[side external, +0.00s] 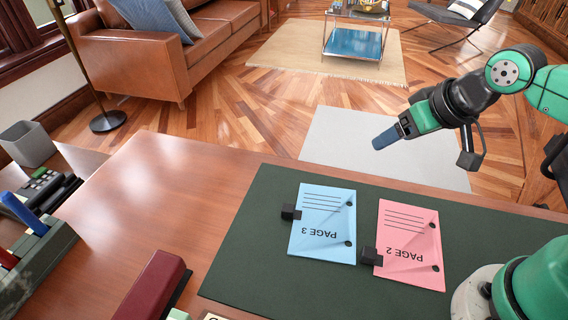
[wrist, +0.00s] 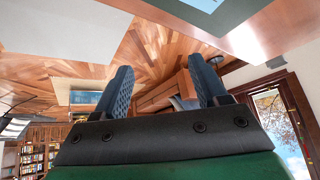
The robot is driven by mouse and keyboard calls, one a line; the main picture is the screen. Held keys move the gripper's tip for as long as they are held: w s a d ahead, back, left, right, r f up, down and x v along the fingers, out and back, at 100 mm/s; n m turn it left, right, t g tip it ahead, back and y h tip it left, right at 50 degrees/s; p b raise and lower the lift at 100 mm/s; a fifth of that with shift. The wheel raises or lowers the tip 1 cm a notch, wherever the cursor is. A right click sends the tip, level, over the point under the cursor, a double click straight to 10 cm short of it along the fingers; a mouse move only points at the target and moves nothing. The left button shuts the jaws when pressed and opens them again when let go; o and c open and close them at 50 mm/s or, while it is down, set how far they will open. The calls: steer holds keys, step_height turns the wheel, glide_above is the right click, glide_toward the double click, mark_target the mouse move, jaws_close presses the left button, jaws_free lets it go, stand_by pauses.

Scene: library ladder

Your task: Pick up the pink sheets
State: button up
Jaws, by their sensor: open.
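The pink sheets (side external: 408,232), marked "PAGE 2", lie flat on the dark green desk mat (side external: 262,255) in the side external view. A black clip sits at their left edge and two dark round spots show near their right edge. My gripper (side external: 384,139) is in the air beyond the far edge of the mat, up and slightly left of the pink sheets and apart from them. In the wrist view my gripper (wrist: 161,88) shows two blue textured fingers set wide apart with nothing between them. The pink sheets are not visible in the wrist view.
Blue sheets (side external: 323,222) marked "PAGE 3", with a black clip, lie left of the pink ones. A dark red stapler-like object (side external: 154,286) is at the desk's near edge. An organizer (side external: 32,240) with pens stands far left. The desk's middle left is bare.

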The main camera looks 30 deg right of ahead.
mark_target(370, 247)
steer(key=s+a+f+m+g, duration=0.2)
steer(key=m, duration=0.1)
steer(key=s+a+f+m+g, duration=0.2)
steer(key=a, duration=0.1)
steer(key=s+a+f+m+g, duration=0.2)
steer(key=s+a+f+m, duration=0.1)
steer(key=shift+s+a+m+g, duration=0.1)
steer(key=shift+a+m+g, duration=0.15)
steer(key=shift+m+g, duration=0.05)
steer(key=shift+f, duration=2.65)
jaws_close()
